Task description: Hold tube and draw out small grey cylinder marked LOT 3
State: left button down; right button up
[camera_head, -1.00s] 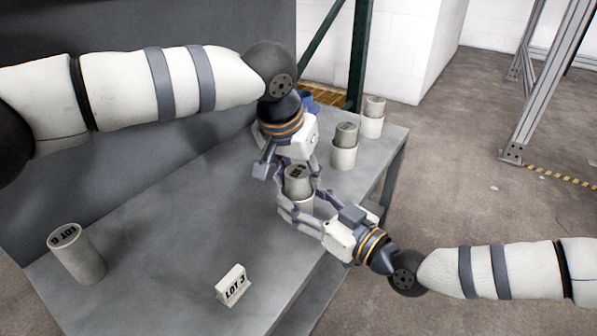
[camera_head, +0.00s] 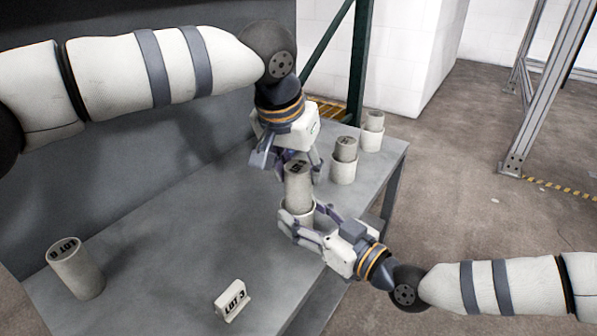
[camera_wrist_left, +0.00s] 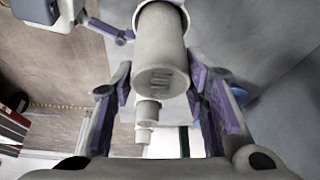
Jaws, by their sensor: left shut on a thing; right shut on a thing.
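The small grey cylinder (camera_head: 299,188) stands upright, partly out of a white tube (camera_head: 296,217). Its top carries dark lettering that I cannot read fully. My left gripper (camera_head: 287,163) is shut on the cylinder near its top, from above. My right gripper (camera_head: 304,222) is shut on the white tube from the right side. In the left wrist view the cylinder (camera_wrist_left: 160,50) lies between the purple pads of my left gripper (camera_wrist_left: 164,95), and the tube rim (camera_wrist_left: 172,4) shows at the top edge. The cylinder's lower end is hidden inside the tube.
A small sign (camera_head: 232,300) reading LOT 3 stands on the grey table (camera_head: 165,225). A lone grey cylinder (camera_head: 76,270) with lettering stands at left. Two more tubes with cylinders, one nearer (camera_head: 343,165) and one farther (camera_head: 371,135), stand behind my grippers. The table's middle left is clear.

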pick_arm(q)
jog(key=shift+r, duration=0.95)
jog(key=shift+r, duration=0.15)
jog(key=shift+r, duration=1.35)
jog(key=shift+r, duration=0.1)
jog(key=shift+r, duration=1.45)
pick_arm(e)
jog(key=o, duration=1.2)
